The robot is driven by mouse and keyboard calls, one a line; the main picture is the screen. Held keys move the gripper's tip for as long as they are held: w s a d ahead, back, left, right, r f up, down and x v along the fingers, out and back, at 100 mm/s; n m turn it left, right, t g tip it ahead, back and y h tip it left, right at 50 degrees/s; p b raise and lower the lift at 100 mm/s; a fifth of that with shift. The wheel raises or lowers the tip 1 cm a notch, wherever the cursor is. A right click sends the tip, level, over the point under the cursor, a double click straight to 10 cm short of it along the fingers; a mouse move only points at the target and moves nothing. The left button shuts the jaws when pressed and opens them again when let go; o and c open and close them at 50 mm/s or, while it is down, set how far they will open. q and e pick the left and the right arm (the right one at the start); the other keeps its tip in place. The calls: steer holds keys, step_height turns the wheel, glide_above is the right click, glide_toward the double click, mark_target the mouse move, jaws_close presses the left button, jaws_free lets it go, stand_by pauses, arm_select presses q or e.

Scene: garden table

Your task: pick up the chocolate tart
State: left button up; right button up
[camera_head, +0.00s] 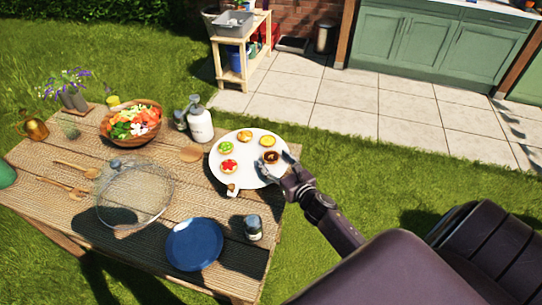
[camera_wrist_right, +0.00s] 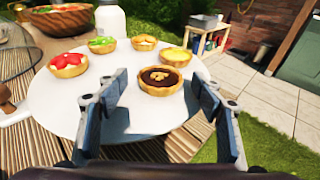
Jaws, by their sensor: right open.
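The chocolate tart (camera_head: 271,157) has a golden crust, a dark filling and a small pale topping. It sits near the right edge of a round white board (camera_head: 249,175) on the table. In the right wrist view the tart (camera_wrist_right: 163,80) lies ahead, between the lines of the two fingers. My right gripper (camera_head: 279,169) is open and empty, beside the tart on its near right side. Its open fingers (camera_wrist_right: 160,97) also show in the right wrist view. I cannot see contact with the tart. My left gripper is not in view.
Other tarts share the board: strawberry (camera_head: 229,167), green-topped (camera_head: 225,147), and two yellowish ones (camera_head: 245,136). A white bottle (camera_head: 200,124), salad bowl (camera_head: 131,124), mesh dome (camera_head: 135,192), blue plate (camera_head: 194,244) and shaker (camera_head: 253,227) stand on the table. Grass lies beyond the table's right edge.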

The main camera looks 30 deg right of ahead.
steer(key=c, duration=1.2)
